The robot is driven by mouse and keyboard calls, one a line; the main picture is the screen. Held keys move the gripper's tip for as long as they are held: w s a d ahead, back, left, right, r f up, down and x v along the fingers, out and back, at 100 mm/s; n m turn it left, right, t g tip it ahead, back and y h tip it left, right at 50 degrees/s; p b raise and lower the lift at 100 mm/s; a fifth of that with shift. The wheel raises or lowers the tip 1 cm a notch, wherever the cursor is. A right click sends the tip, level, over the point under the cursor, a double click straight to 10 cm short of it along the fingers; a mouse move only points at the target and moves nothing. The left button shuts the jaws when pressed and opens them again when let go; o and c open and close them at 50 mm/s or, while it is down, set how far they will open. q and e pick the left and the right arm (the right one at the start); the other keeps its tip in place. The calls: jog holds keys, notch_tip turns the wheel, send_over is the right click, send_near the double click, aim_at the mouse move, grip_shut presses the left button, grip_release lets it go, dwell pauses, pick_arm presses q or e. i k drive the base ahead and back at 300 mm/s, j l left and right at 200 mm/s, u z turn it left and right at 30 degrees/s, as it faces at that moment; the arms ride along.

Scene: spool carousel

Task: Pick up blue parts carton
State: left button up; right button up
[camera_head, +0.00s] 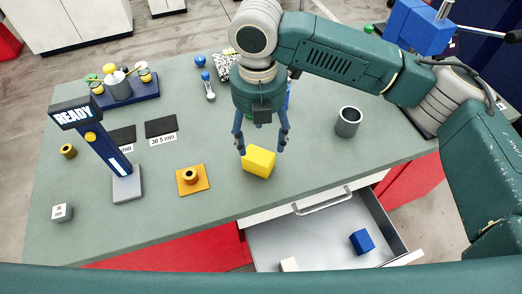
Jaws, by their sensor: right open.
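A small blue box (361,241), which fits the blue parts carton, lies in the open drawer (310,240) at the front of the bench. My right gripper (261,151) points down over the bench, open, with its fingertips spread about a yellow box (259,162). I cannot tell whether the fingers touch the yellow box. The blue box is apart from the gripper, lower and to its right. Something blue is partly hidden behind the gripper. My left gripper is not in view.
A white block (289,264) lies in the drawer's front left. A grey cup (348,122) stands right of the gripper. An orange plate (193,181) with a ring and a READY display post (104,150) stand to the left. The bench between cup and front edge is clear.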

aim_at(361, 240)
jog(key=k+l, duration=0.75)
jog(key=l, duration=0.25)
jog(key=k+l, duration=0.4)
jog(key=l, duration=0.05)
